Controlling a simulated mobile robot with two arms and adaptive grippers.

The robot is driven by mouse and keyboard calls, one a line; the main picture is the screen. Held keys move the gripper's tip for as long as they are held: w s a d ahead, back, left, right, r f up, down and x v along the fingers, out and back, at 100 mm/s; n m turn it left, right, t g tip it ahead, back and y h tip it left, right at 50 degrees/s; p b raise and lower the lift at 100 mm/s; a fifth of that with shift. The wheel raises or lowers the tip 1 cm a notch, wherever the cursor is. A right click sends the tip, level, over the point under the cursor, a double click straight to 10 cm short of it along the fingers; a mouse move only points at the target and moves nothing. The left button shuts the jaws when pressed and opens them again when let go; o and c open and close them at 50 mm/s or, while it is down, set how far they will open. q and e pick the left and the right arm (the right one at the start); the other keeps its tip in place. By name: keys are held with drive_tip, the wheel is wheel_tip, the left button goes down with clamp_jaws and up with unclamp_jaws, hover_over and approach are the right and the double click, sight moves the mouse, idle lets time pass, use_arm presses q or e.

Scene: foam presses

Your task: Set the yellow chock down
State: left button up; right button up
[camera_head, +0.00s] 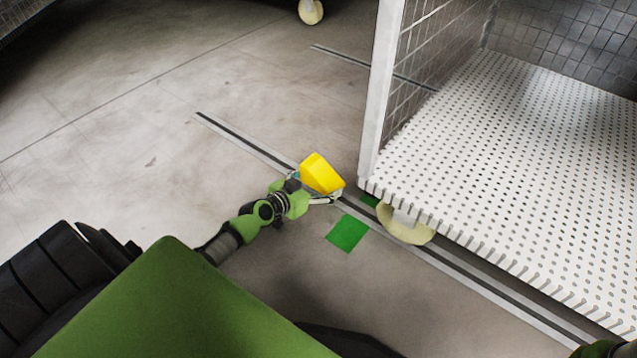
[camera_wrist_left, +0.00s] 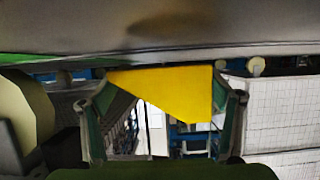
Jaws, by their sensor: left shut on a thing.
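The yellow chock (camera_head: 321,173) is a wedge-shaped block held in my left gripper (camera_head: 318,195), to the left of the white cart's near corner. My left gripper is shut on it. In the left wrist view the chock (camera_wrist_left: 175,91) fills the space between the two fingers, and that picture appears upside down. A green square mark (camera_head: 347,233) lies on the floor to the right of and below the gripper. I cannot tell how high the chock is above the floor. At the bottom right corner of the head view a green and dark piece shows; my right gripper is not visible.
The white perforated cart deck (camera_head: 520,120) with a white corner post (camera_head: 381,90) takes up the right side. Its cream caster wheel (camera_head: 404,224) stands by a dark floor rail (camera_head: 470,277). Another wheel (camera_head: 311,11) shows at the top. The floor at left is clear.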

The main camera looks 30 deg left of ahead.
use_arm(q)
drive_tip(key=shift+a+f, duration=0.1)
drive_tip(key=shift+f, duration=0.05)
drive_tip(key=o, duration=1.4)
drive_tip(key=shift+s+f, duration=0.1)
drive_tip(key=shift+f, duration=0.05)
drive_tip(key=shift+c, duration=0.2)
drive_tip(key=shift+r+p, duration=0.3)
drive_tip(key=shift+r, duration=0.05)
drive_tip(key=shift+r+p, duration=0.35)
drive_tip(key=shift+p, duration=0.15)
drive_tip(key=p+v, duration=0.3)
drive_tip(key=v, duration=0.7)
drive_tip(key=shift+s+r+p, duration=0.1)
drive_tip(key=shift+r+p, duration=0.05)
drive_tip(key=shift+p, duration=0.2)
drive_tip(key=shift+v, duration=0.75)
